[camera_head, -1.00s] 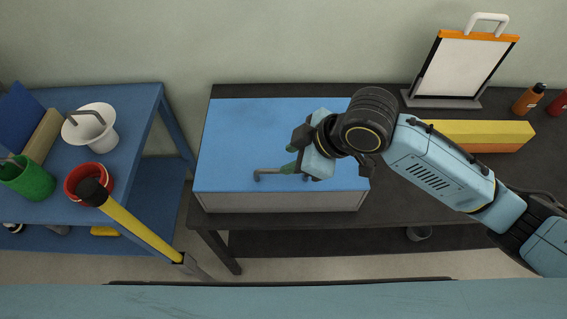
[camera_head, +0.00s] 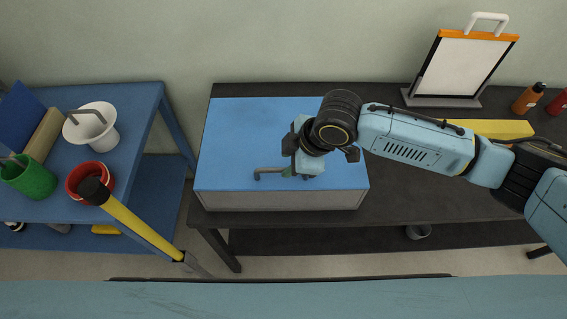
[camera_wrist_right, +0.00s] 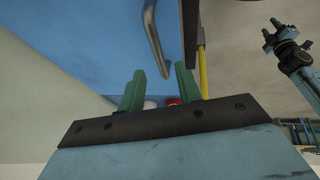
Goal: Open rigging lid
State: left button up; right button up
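The rigging lid (camera_head: 235,135) is the flat blue top of a grey-sided box (camera_head: 285,201) and looks shut. A grey bar handle (camera_head: 268,172) lies near its front edge, partly hidden by my right gripper (camera_head: 290,172). In the right wrist view the bent handle (camera_wrist_right: 154,40) shows just beyond the green fingertips of my right gripper (camera_wrist_right: 160,78). These fingers are apart with nothing between them. My left gripper (camera_wrist_right: 271,29) shows small at the upper right of the wrist view, its green fingers apart and empty.
The box stands on a dark table (camera_head: 420,205). A whiteboard stand (camera_head: 465,65), a yellow block (camera_head: 500,129) and bottles (camera_head: 528,98) are at the right.

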aim_at(280, 169)
jog(key=shift+x, duration=1.8)
grip_shut()
